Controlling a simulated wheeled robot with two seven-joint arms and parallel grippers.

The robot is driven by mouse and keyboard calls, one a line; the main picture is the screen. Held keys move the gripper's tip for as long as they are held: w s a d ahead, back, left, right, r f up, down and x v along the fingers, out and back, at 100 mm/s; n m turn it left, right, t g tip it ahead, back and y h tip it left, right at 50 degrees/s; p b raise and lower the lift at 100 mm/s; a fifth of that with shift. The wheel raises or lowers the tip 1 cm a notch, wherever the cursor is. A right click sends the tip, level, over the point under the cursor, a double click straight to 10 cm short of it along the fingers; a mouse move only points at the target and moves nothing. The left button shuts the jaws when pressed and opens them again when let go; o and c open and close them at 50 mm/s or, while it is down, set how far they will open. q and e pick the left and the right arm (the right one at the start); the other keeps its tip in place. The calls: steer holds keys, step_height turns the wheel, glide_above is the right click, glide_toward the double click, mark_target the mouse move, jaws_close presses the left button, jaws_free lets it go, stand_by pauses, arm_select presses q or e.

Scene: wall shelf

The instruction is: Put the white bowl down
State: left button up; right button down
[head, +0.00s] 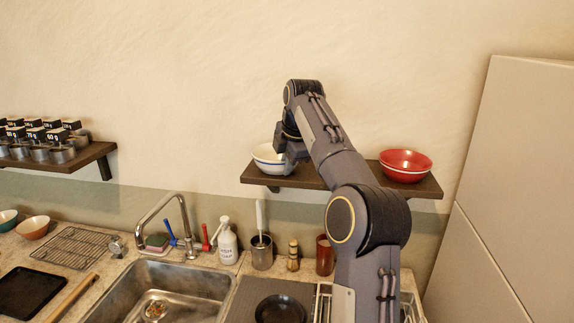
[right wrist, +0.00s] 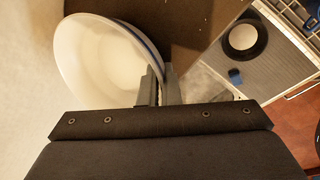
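The white bowl (head: 266,158) with a blue line at its rim is at the left end of the right-hand wall shelf (head: 310,179). It looks upright, on or just above the board; I cannot tell whether it touches. My right gripper (head: 287,152) is at the bowl's right side, partly hidden by my arm. In the right wrist view the two fingers (right wrist: 160,88) are close together with the rim of the white bowl (right wrist: 98,60) between them. My left gripper is not in view.
A red bowl (head: 405,164) stands at the shelf's right end. Below are a sink (head: 160,290), a tap (head: 172,218), a soap bottle (head: 227,242) and a utensil holder (head: 262,252). Another shelf (head: 90,156) with several tins is at left. A tall cabinet (head: 520,180) stands right.

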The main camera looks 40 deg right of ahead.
steer(key=c, duration=2.1)
jaws_free()
steer(key=shift+f, duration=0.15)
steer(key=o, duration=0.5)
steer(key=shift+c, duration=0.2)
steer(key=d+v, duration=0.1)
steer(key=v, duration=0.7)
steer(key=s+a+m+y, duration=0.1)
steer(key=s+a+m, duration=0.3)
steer(key=a, duration=0.3)
steer(key=s+a+f+m+t+y, duration=0.1)
steer(key=s+a+f+m+y, duration=0.3)
steer(key=s+a+f+m, duration=0.8)
steer(key=s+a+f, duration=1)
steer(key=s+f, duration=0.1)
steer(key=f, duration=0.2)
steer(key=shift+s+a+m, duration=0.15)
steer(key=shift+a+m, duration=0.15)
steer(key=shift+m, duration=0.1)
steer(key=shift+f, duration=0.1)
